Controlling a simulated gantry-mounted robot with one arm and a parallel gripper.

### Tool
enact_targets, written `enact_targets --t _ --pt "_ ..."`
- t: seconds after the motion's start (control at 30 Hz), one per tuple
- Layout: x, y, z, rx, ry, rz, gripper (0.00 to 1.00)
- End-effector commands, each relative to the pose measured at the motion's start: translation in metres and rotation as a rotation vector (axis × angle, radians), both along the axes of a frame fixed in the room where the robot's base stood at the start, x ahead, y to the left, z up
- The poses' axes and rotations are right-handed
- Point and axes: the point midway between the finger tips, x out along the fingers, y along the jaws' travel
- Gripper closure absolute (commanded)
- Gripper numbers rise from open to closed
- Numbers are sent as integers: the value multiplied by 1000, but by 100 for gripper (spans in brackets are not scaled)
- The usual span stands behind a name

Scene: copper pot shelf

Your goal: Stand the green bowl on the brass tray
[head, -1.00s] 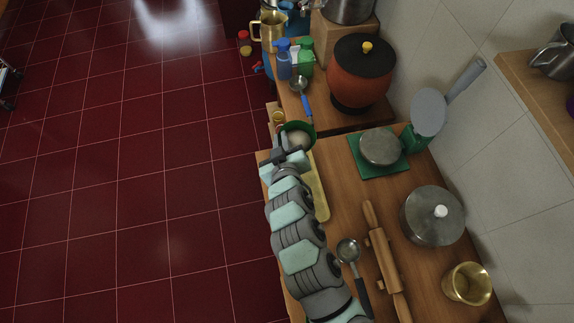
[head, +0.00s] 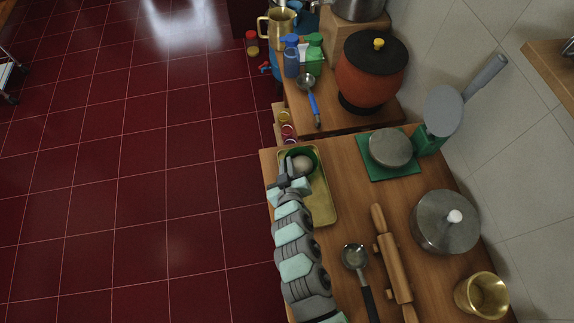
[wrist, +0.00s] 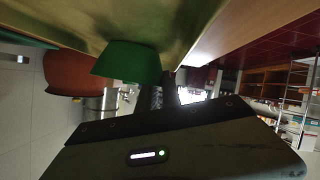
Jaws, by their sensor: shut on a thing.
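The green bowl (head: 313,155) is upright at the far end of the brass tray (head: 322,207), inside its rim in the head view. My gripper (head: 289,172) is shut on the bowl's near-left wall. In the wrist view, which is turned over, the bowl (wrist: 128,62) has its base against or very close to the tray surface (wrist: 55,18); I cannot tell for sure whether they touch. My gripper (wrist: 163,92) is at the bowl's side there. The arm hides the left part of the tray in the head view.
A green board (head: 370,174) with a grey lidded pan (head: 390,147) lies right of the tray. A rolling pin (head: 391,258) and a ladle (head: 356,260) lie nearer. Small jars (head: 287,131) stand just beyond the tray. A lidded pot (head: 445,222) stands further right.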

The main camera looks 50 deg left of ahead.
Motion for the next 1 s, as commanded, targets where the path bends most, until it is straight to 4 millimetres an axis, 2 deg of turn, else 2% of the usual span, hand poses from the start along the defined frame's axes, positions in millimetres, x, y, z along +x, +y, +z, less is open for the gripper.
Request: enact_targets --t 0.23,0.27,0.4,0.7,1.0 --pt "0 0 -1 1 1 0 100" --pt "0 0 -1 1 1 0 91" --pt "0 0 -1 0 1 -1 82" --pt "0 -2 2 -1 1 -2 82" --pt "-21 -32 20 -3 1 -6 82"
